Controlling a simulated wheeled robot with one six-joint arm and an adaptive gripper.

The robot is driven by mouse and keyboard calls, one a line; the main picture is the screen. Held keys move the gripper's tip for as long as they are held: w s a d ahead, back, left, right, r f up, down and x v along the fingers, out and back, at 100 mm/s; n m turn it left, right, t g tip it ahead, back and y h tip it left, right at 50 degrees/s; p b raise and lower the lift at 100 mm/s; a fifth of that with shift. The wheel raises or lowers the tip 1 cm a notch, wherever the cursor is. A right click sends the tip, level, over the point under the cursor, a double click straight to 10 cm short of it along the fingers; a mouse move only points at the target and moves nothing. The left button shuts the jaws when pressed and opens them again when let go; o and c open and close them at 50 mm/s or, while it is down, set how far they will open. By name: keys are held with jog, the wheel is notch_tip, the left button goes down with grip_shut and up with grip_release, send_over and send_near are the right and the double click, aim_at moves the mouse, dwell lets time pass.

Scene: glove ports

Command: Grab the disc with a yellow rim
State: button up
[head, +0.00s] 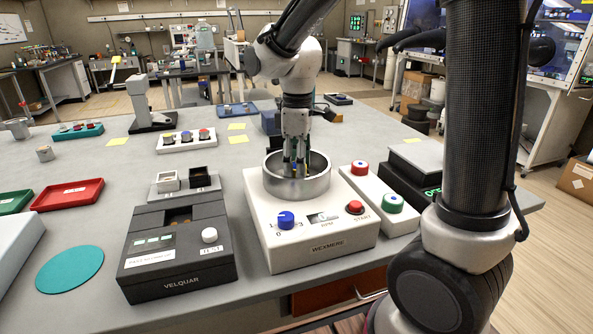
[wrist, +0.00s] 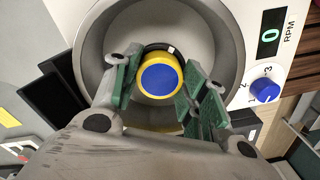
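The disc with a yellow rim and blue top (wrist: 160,79) lies inside the round metal bowl (wrist: 229,45) of the white WEXMERE machine (head: 325,250). In the wrist view a dark ring with a white mark shows just behind it. My gripper (head: 297,163) points down into the bowl. In the wrist view its green-padded fingers stand on either side of the disc, the left close to its rim, with a gap on the right. The gripper is open. In the head view the fingers and bowl wall mostly hide the disc.
The bowl wall surrounds my fingers. A blue knob (head: 286,220) and red START button (head: 355,207) are on the machine's front. The black VELQUAR device (head: 178,250) stands left; a white box with red and green buttons (head: 378,200) stands right.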

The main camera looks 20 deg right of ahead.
jog(key=shift+c, duration=0.9)
